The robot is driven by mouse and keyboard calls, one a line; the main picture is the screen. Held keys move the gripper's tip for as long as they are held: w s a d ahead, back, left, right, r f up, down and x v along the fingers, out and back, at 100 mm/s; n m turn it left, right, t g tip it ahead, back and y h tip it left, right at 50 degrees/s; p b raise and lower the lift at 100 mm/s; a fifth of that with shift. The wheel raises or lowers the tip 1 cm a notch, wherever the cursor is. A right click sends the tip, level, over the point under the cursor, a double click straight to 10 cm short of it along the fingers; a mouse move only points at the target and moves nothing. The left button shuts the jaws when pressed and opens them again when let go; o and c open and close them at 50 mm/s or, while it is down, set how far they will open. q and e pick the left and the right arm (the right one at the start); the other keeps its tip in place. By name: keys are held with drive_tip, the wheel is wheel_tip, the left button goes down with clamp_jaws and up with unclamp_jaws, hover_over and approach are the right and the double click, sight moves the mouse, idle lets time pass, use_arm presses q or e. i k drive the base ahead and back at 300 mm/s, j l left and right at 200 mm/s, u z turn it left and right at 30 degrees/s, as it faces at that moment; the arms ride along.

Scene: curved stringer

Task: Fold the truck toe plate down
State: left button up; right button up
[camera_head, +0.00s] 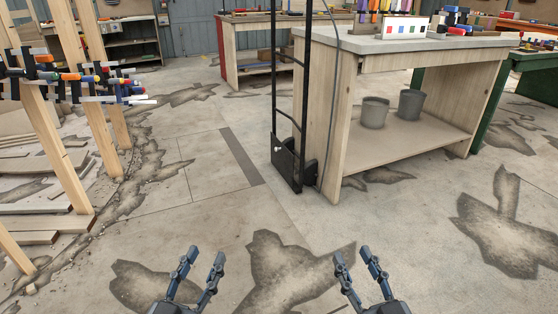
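A black hand truck (305,75) stands upright against the left end of a wooden workbench, ahead of me near the picture's middle. Its toe plate (284,160) is a dark panel low on the frame. It looks upright, folded against the frame just above the floor. My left gripper (206,254) is at the bottom of the view, open and empty, with its fingers apart. My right gripper (353,253) is also open and empty, further right. Both grippers are well short of the truck and touch nothing.
The workbench (400,47) holds two grey buckets (374,112) on its lower shelf. Wooden posts (58,150) with clamps and loose boards stand at the left. A green bench (536,75) is at the right. The stained concrete floor between me and the truck is clear.

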sight(281, 158)
drive_tip(key=i+j+z, duration=0.15)
drive_tip(key=i+j, duration=0.15)
drive_tip(key=i, duration=0.2)
drive_tip(key=i+j+z, duration=0.1)
drive_tip(key=i+j, duration=0.25)
drive_tip(key=i, duration=0.1)
